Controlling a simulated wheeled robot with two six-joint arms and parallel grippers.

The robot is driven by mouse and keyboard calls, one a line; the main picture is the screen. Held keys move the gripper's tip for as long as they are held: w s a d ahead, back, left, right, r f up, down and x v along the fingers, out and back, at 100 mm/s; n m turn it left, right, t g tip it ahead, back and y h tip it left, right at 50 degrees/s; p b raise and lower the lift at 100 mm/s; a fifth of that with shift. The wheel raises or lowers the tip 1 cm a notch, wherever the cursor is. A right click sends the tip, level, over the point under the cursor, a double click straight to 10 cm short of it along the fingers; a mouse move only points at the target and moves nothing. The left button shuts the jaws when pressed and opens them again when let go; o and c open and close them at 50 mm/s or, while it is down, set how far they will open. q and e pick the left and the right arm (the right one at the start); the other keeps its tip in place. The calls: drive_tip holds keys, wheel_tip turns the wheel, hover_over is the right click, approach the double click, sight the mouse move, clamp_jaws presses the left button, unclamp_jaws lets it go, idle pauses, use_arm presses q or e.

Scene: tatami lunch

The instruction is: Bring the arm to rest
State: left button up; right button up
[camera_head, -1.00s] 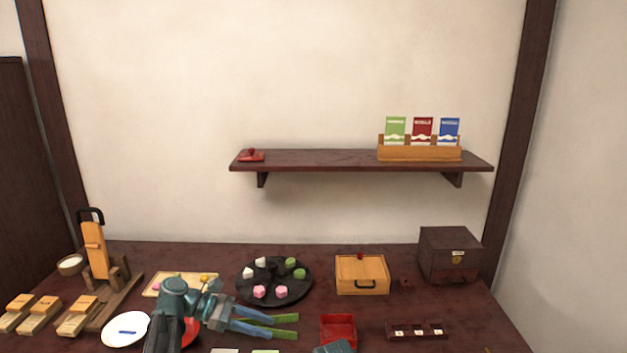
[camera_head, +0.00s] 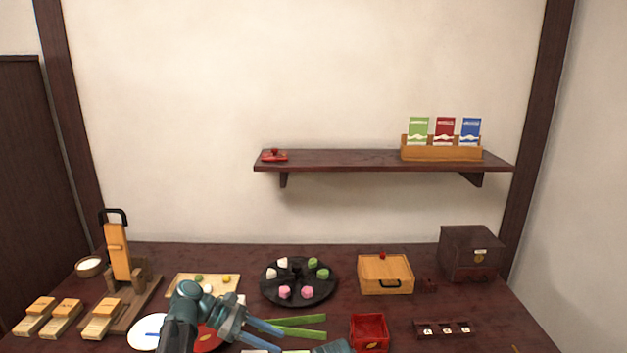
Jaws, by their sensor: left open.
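My left gripper (camera_head: 272,336) reaches in from the lower left, above the front of the table. Its two blue fingers are apart and point right, with nothing seen between them. Two green strips (camera_head: 305,320) lie on the table just past the fingertips; whether the fingers touch them I cannot tell. My left arm partly covers a red round dish (camera_head: 208,342) and a white plate (camera_head: 143,334). A teal part of my right arm (camera_head: 332,347) shows at the bottom edge; its fingers are not seen.
A black round tray (camera_head: 298,303) with pink, white and green sweets stands behind the gripper. A red box (camera_head: 369,333), a wooden box (camera_head: 386,274) and a dark chest (camera_head: 470,253) stand to the right. A wooden stand (camera_head: 118,258) is at left. A shelf (camera_head: 370,160) hangs above.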

use_arm(q)
drive_tip(key=s+d+f+m+y, duration=0.2)
drive_tip(key=s+f+m+y, duration=0.4)
drive_tip(key=s+m, duration=0.3)
drive_tip(key=s+d+f+m+y, duration=0.2)
drive_tip(key=s+f+m+y, duration=0.4)
drive_tip(key=m, duration=0.4)
wheel_tip(320, 180, up, 17)
drive_tip(key=y+p, duration=0.1)
drive_tip(key=p, duration=1.5)
drive_tip(key=shift+r+m, duration=0.15)
drive_tip(key=shift+m, duration=0.25)
drive_tip(key=shift+w, duration=0.1)
